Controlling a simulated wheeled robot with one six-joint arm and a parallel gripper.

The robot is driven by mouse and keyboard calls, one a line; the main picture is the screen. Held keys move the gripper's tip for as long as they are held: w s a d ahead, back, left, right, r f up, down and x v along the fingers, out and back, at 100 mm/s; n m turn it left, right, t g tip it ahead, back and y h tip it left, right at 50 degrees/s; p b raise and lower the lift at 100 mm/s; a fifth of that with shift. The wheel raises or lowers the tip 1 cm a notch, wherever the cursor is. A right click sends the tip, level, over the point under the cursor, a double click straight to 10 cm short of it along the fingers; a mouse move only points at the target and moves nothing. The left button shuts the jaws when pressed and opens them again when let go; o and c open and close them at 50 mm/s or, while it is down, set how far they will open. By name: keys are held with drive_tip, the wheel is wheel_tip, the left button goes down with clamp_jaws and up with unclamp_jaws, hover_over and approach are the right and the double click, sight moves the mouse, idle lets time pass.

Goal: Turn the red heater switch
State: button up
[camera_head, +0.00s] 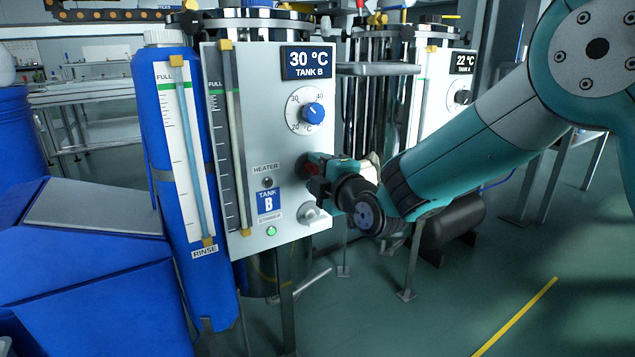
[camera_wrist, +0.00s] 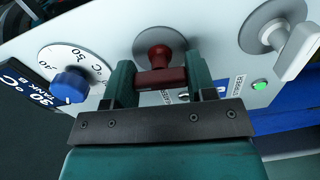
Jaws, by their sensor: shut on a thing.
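The red heater switch (camera_wrist: 160,76) is on the Tank B panel (camera_head: 270,135), on a round grey plate. In the wrist view its red handle lies between the two green fingers of my gripper (camera_wrist: 160,82), and the fingers are shut on it. In the head view my gripper (camera_head: 318,178) reaches the panel from the right, beside the HEATER label (camera_head: 266,168). Only a little red of the switch (camera_head: 304,167) shows there; the rest is hidden by the gripper. A small dark indicator lamp (camera_head: 267,182) sits under the HEATER label.
A blue temperature knob (camera_head: 313,111) is above the switch, under a display reading 30 °C. A grey stirrer knob (camera_head: 312,214) and a lit green lamp (camera_head: 271,231) are below. Tank A's panel (camera_head: 433,105) stands to the right behind. Blue bins (camera_head: 95,270) stand at left.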

drive_tip(key=shift+s+a+n+b, duration=0.2)
drive_tip(key=shift+n+b, duration=0.15)
drive_tip(key=shift+n, duration=0.35)
drive_tip(key=o, duration=0.9)
drive_tip(key=shift+o, duration=0.2)
drive_tip(key=shift+w+d, duration=0.1)
drive_tip(key=shift+w, duration=0.05)
drive_tip(key=b+v, duration=0.2)
drive_tip(key=v, duration=1.5)
drive_tip(key=shift+d, duration=0.2)
